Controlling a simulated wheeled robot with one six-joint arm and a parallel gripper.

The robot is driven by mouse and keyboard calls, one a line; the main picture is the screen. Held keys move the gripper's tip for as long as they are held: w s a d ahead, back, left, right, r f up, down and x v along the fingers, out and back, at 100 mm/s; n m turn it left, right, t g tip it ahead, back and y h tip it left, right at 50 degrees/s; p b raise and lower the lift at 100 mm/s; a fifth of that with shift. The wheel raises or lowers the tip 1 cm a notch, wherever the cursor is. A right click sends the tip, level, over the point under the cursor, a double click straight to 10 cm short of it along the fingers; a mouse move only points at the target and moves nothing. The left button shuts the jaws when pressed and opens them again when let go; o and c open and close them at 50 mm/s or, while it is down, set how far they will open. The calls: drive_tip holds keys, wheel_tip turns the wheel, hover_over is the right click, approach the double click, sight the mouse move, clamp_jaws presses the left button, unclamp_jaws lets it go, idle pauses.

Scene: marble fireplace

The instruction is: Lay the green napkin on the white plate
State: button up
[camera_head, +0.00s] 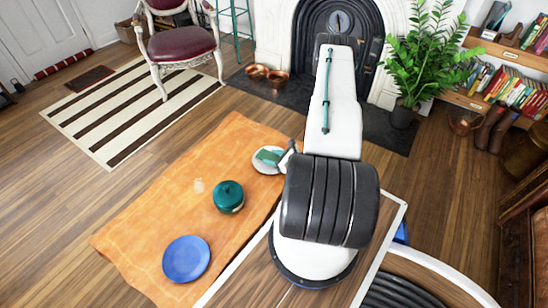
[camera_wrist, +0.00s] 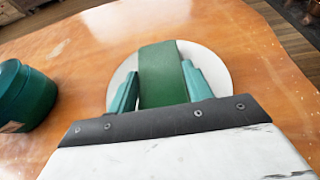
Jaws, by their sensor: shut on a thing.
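The green napkin (camera_wrist: 162,82) is a flat strip held between the two teal fingers of my gripper (camera_wrist: 160,70). My gripper is shut on it. The napkin lies over the white plate (camera_wrist: 212,62) in the wrist view, with the plate's rim showing around it. In the head view the napkin (camera_head: 266,156) also overlaps the white plate (camera_head: 262,168), near the right edge of the orange cloth. I cannot tell whether the napkin touches the plate. My arm hides part of that area in the head view.
A dark green lidded pot (camera_head: 228,197) stands left of the plate on the orange cloth (camera_head: 150,215). The cloth's left side is clear.

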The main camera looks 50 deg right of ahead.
drive_tip(key=shift+f, duration=0.2)
drive_tip(key=o, duration=1)
drive_tip(key=shift+c, duration=0.2)
drive_tip(key=shift+d, duration=0.1)
